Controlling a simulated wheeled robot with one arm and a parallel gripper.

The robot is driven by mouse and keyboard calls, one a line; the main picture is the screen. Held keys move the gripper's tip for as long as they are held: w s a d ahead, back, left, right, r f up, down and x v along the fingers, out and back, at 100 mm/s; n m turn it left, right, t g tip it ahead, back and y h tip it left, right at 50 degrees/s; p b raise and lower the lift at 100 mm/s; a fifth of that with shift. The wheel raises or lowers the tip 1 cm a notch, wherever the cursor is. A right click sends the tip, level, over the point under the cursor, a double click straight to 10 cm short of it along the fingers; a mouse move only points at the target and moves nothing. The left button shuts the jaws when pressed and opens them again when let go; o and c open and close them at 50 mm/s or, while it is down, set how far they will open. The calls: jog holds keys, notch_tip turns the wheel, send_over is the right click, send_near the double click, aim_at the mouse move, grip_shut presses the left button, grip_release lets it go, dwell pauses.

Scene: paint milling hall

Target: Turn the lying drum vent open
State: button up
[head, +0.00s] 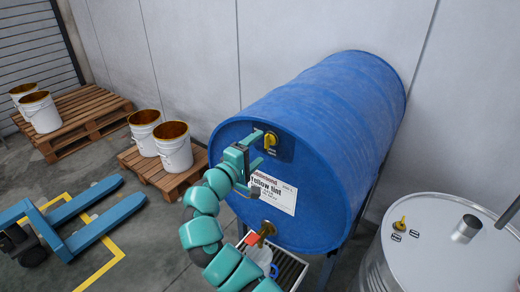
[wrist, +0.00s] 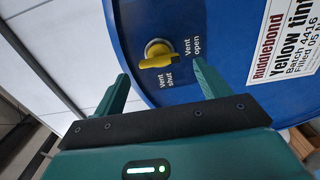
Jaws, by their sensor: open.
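The blue drum (head: 335,125) lies on its side on a stand, its round end facing me. Its yellow vent knob (head: 270,140) sits near the top of that end and also shows in the wrist view (wrist: 157,55). The knob's bar points left in the wrist view. Labels "Vent shut" (wrist: 163,80) and "Vent open" (wrist: 193,46) are beside it; I cannot tell for certain which one the bar marks. My gripper (head: 257,150) is open just in front of the drum end. In the wrist view its fingers (wrist: 162,72) stand either side of the knob, apparently not touching it.
A brass tap with a red handle (head: 252,238) is low on the drum end, above a pale container (head: 261,255). A white-topped drum (head: 440,250) with a yellow-handled fitting stands at right. Pallets with white buckets (head: 174,150) and a blue pallet truck (head: 95,215) are at left.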

jog(key=b+v, duration=0.4)
jog(key=v, duration=1.1)
